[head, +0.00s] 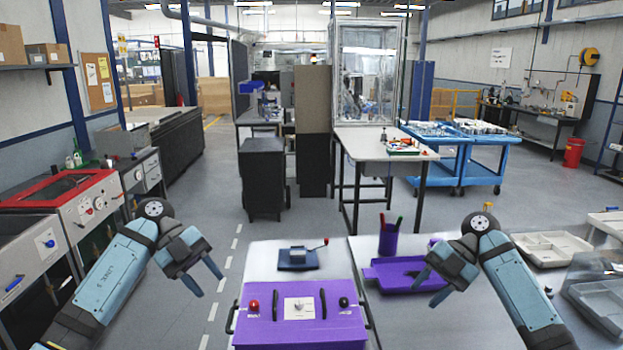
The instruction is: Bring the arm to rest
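My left gripper (208,279) is open and empty. It hangs in the air to the left of the near table, over the grey floor. My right gripper (428,288) is open, with nothing seen between its fingers. In the picture it overlaps the right edge of a purple tray (385,277) on the near right table. I cannot tell how high it is above the tray.
A purple panel (300,333) with red and black knobs and side handles lies on the near table. Behind it is a dark blue lever device (297,259). A purple pen cup (388,240) stands behind the tray. Light bins (547,249) are at right.

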